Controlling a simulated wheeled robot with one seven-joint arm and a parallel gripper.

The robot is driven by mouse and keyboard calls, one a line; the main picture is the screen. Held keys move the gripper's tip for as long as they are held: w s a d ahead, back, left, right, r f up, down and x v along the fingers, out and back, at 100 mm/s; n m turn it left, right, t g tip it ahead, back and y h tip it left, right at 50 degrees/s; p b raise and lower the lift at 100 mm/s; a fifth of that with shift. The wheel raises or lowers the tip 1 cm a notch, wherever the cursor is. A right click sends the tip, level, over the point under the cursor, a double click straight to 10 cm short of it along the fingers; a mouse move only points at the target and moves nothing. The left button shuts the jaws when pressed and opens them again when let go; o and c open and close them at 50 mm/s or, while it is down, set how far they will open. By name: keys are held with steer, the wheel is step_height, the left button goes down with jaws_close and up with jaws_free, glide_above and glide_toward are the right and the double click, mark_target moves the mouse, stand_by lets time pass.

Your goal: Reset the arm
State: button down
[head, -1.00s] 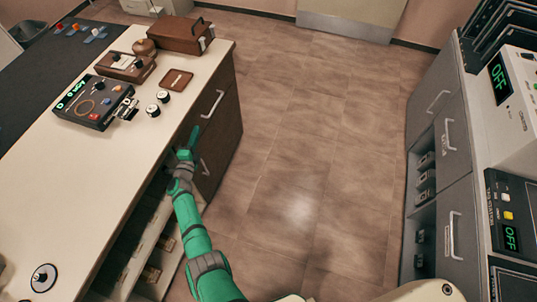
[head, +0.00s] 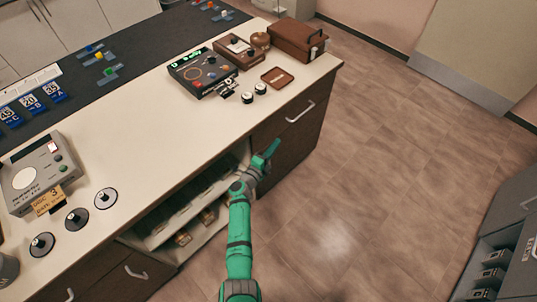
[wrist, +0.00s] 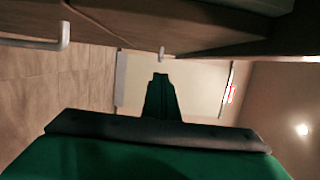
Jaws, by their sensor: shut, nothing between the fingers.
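My green arm reaches up the middle of the head view, and my gripper (head: 269,152) is at its end, beside the front of the wooden counter (head: 330,78). The gripper is shut and empty. It sits just below the countertop edge, near the drawer with a pale handle (head: 300,111); whether it touches the drawer front I cannot tell. In the wrist view my shut green fingers (wrist: 160,82) point along the counter side towards a pale door or panel (wrist: 205,85).
The counter holds a black device with a green display (head: 203,72), a brown box (head: 297,38), a scale-like device (head: 40,172) and several round dials. An open shelf (head: 190,215) lies below the countertop. Bare floor (head: 400,190) is free to the right; grey cabinets (head: 510,235) stand beyond.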

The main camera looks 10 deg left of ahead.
steer(key=shift+v, duration=2.55)
steer(key=s+d+r+n+t+y, duration=0.25)
steer(key=s+d+n, duration=0.4)
steer(key=d, duration=0.45)
steer(key=s+d+r+n+t+y, duration=0.1)
steer(key=s+d+r+n+y, duration=0.2)
steer(key=s+n, duration=0.65)
steer(key=s+a+r+n+g, duration=0.1)
steer(key=s+a+r+n, duration=0.1)
steer(key=s, duration=0.9)
steer(key=s+a+r+n+g+y, duration=0.1)
steer(key=s+r, duration=0.4)
steer(key=s, duration=0.6)
steer(key=s+a+r+n+g+y, duration=0.1)
steer(key=s+a+r+n, duration=0.3)
steer(key=s, duration=0.7)
steer(key=shift+r+g, duration=0.25)
steer(key=shift+g, duration=0.4)
steer(key=shift+w+a, duration=0.15)
steer(key=shift+a, duration=0.1)
